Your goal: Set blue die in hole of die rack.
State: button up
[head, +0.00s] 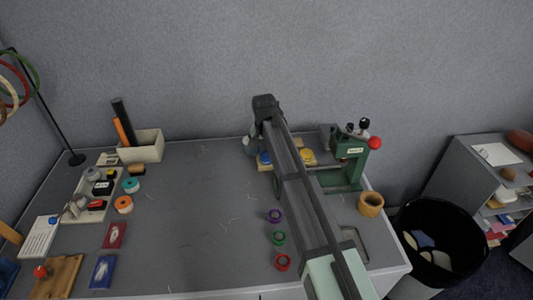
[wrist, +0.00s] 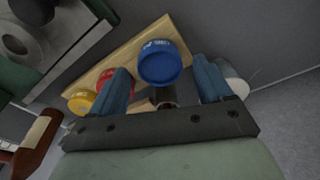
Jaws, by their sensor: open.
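The blue die (wrist: 160,64) has a round blue cap and shows between my two fingers, at the wooden die rack (wrist: 103,69). It also shows in the head view (head: 265,157), beside my arm. I cannot tell whether it is fully seated in a hole. A red die (wrist: 113,79) is partly hidden by the left finger. A yellow die (wrist: 81,101) is at the rack's left end; it also shows in the head view (head: 308,156). My gripper (wrist: 164,76) is open, its fingers on either side of the blue die with gaps showing.
A green press (head: 350,165) with a red knob stands right of the rack. A white round thing (wrist: 238,87) is just beyond the right finger. Purple (head: 274,215), green (head: 278,238) and red (head: 282,262) rings lie nearer. The table's middle left is clear except for thread scraps.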

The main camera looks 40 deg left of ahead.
aim_at(265, 159)
notch_tip(265, 159, up, 12)
jog(key=s, duration=0.1)
jog(key=shift+s+d+f, duration=0.2)
jog(key=shift+d, duration=0.05)
